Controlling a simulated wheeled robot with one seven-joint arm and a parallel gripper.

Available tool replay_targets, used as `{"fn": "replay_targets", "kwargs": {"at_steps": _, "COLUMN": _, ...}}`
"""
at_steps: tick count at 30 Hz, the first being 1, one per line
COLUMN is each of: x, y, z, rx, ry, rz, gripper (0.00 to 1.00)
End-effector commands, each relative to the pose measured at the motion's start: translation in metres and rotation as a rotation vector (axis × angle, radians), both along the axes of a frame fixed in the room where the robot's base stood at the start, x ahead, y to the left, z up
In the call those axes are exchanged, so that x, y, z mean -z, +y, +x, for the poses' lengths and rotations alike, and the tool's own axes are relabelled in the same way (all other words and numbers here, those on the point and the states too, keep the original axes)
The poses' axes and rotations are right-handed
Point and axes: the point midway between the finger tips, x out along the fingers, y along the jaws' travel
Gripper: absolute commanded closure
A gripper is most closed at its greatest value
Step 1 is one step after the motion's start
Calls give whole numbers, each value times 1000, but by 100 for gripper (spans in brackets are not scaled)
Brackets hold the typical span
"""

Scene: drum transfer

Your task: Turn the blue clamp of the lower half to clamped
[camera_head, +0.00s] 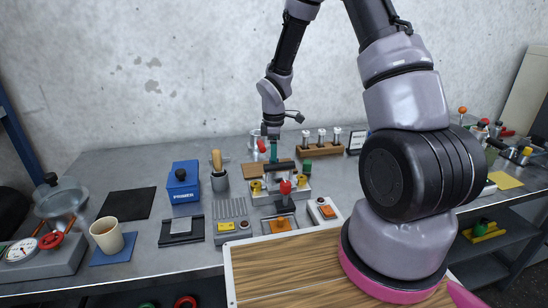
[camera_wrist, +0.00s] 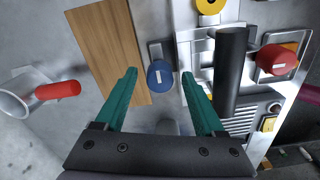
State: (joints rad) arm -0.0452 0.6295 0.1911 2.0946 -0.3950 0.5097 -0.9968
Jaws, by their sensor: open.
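In the wrist view a blue knob (camera_wrist: 160,78) with a small white label sits on a grey bracket beside a metal fixture (camera_wrist: 192,55). I take this knob for the blue clamp; its turned state is hard to tell. My gripper (camera_wrist: 160,75) is open, with one teal finger on each side of the knob; contact is not visible. In the head view my gripper (camera_head: 273,157) points down over the back of the fixture (camera_head: 263,199). The blue knob cannot be made out there.
A black cylinder (camera_wrist: 231,75) lies on the fixture just right of the fingers, with a red knob (camera_wrist: 278,60) beyond it. A wooden board (camera_wrist: 108,50) and a red-handled cup (camera_wrist: 14,104) are to the left. A tube rack (camera_head: 320,151) stands behind right.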

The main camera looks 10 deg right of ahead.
Motion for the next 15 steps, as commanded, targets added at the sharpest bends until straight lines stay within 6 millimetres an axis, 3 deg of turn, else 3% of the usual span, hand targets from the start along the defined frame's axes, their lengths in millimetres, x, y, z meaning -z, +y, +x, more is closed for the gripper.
{"fn": "replay_targets", "kwargs": {"at_steps": 3, "x": 0, "y": 0, "z": 0, "rx": 0, "ry": 0, "rz": 0, "gripper": 29}}
{"fn": "replay_targets", "kwargs": {"at_steps": 4, "x": 0, "y": 0, "z": 0, "rx": 0, "ry": 0, "rz": 0, "gripper": 37}}
{"fn": "replay_targets", "kwargs": {"at_steps": 9, "x": 0, "y": 0, "z": 0, "rx": 0, "ry": 0, "rz": 0, "gripper": 100}}
{"fn": "replay_targets", "kwargs": {"at_steps": 15, "x": -1, "y": 0, "z": 0, "rx": 6, "ry": 0, "rz": 0, "gripper": 100}}
